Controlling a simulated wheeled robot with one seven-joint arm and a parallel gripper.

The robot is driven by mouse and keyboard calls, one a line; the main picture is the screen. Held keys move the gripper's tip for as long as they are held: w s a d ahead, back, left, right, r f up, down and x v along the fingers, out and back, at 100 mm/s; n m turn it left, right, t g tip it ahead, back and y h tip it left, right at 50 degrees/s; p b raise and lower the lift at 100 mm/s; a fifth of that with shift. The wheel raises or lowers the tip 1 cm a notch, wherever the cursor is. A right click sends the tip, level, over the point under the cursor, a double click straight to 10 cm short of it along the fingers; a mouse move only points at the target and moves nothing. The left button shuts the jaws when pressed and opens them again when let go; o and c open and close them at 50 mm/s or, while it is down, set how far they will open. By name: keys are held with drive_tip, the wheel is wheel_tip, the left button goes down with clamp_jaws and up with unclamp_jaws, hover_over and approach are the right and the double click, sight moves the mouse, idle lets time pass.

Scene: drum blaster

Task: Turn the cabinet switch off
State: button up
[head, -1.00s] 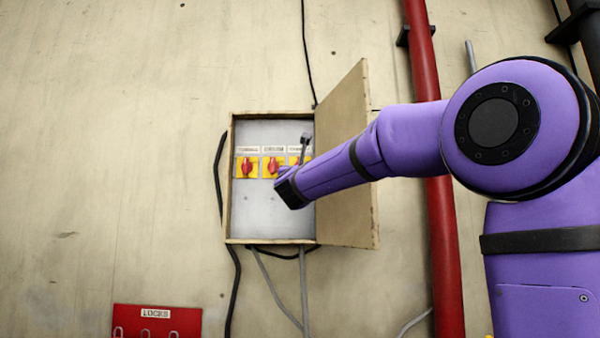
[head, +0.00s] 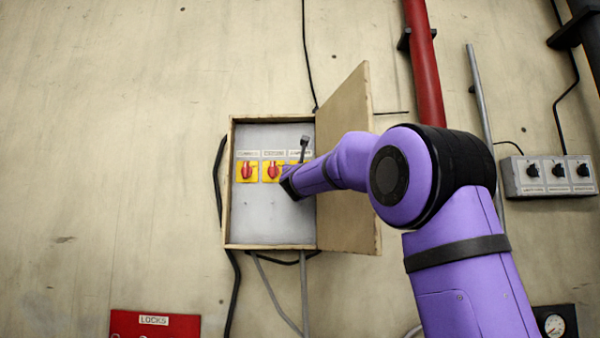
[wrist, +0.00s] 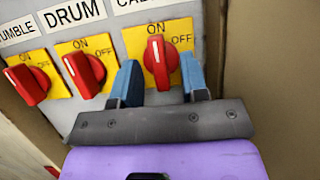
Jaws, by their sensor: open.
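The open cabinet (head: 240,222) on the wall holds a row of red knobs on yellow plates. In the wrist view, the rightmost red switch (wrist: 160,58) sits under a label that begins "CA" and is cut off. Its knob stands nearly upright, its white mark towards ON; OFF is printed to its right. My gripper (wrist: 160,78) is open, with one blue finger on each side of this knob; I cannot tell whether they touch it. In the head view my gripper (head: 288,184) hides part of this switch.
The DRUM switch (wrist: 82,72) and the TUMBLE switch (wrist: 27,82) are to the left. The cabinet door (head: 345,215) stands open right beside my arm. A red pipe (head: 424,70), a grey switch box (head: 548,176) and a red LOCKS board (head: 135,325) are on the wall.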

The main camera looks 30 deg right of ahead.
drive_tip(key=shift+w+r, duration=0.1)
drive_tip(key=shift+c, duration=0.4)
clamp_jaws()
drive_tip(key=shift+m, duration=0.5)
drive_tip(key=shift+w+a+r+m+g+h, duration=0.1)
drive_tip(key=shift+m+g+h, duration=0.3)
drive_tip(key=shift+m+g, duration=2.1)
drive_tip(key=shift+w+a+r+m+g+h, duration=0.1)
drive_tip(key=shift+m+g+h, duration=0.35)
drive_tip(key=shift+m, duration=4.2)
drive_tip(key=shift+a+r+m+g+h, duration=0.1)
drive_tip(key=shift+m+g+h, duration=0.25)
drive_tip(key=shift+m+g, duration=2.15)
drive_tip(key=shift+m+t, duration=0.95)
drive_tip(key=shift+m, duration=0.2)
